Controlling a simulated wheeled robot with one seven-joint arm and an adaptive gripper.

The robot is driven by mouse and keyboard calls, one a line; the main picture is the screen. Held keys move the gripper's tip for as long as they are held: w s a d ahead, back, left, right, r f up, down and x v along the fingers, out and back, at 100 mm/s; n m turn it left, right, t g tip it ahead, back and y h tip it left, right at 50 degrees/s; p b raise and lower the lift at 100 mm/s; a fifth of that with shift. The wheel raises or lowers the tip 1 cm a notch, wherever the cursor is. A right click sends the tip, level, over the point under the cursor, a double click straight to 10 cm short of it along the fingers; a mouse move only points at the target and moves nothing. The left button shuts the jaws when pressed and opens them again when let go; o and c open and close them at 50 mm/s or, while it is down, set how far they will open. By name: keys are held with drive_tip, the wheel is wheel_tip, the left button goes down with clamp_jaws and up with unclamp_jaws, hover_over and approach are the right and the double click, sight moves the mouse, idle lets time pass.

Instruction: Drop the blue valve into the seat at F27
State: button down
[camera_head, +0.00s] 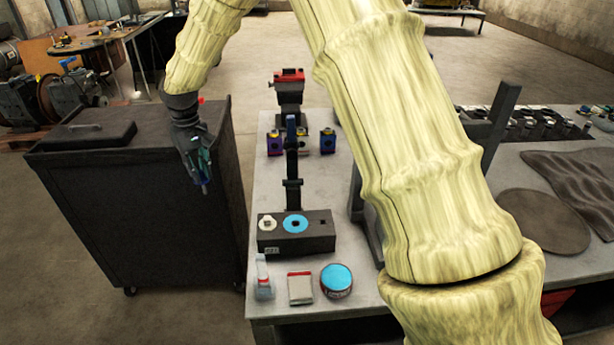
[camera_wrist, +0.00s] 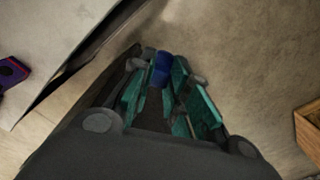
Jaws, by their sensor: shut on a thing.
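My gripper (camera_head: 200,160) hangs in front of the dark cabinet in the head view, left of the workbench. It is shut on the blue valve (camera_wrist: 162,66), whose blue end shows between the green-lined fingers in the wrist view. The rest of the valve is hidden by the fingers. A dark block (camera_head: 318,241) lies on the bench, to the right of and nearer than my gripper. Its top has a white ring (camera_head: 267,223), a blue ring (camera_head: 295,223) and a small dark square hole. Its small front label is too small to read surely. The valve is apart from the block.
The dark cabinet (camera_head: 95,190) stands left of the workbench (camera_head: 270,190). A dark upright post (camera_head: 292,165) rises behind the block. A bottle (camera_head: 263,278), a small box (camera_head: 300,288) and a blue-topped tin (camera_head: 336,281) stand in front.

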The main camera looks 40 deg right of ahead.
drive_tip(key=s+d+r+n+p, duration=0.2)
drive_tip(key=s+d+n+p, duration=0.35)
drive_tip(key=s+d, duration=0.55)
drive_tip(key=s+d+f+n, duration=0.2)
drive_tip(key=s, duration=0.3)
drive_tip(key=s+d+f+n+p, duration=0.1)
drive_tip(key=s+d+f+n, duration=0.1)
drive_tip(key=s, duration=0.3)
drive_tip(key=shift+s+d+f+n+p, duration=0.2)
drive_tip(key=shift+d+n+p, duration=0.1)
drive_tip(key=shift+d+n, duration=0.45)
drive_tip(key=shift+p, duration=0.5)
drive_tip(key=shift+f+b, duration=0.65)
drive_tip(key=shift+f, duration=1.85)
idle(2.1)
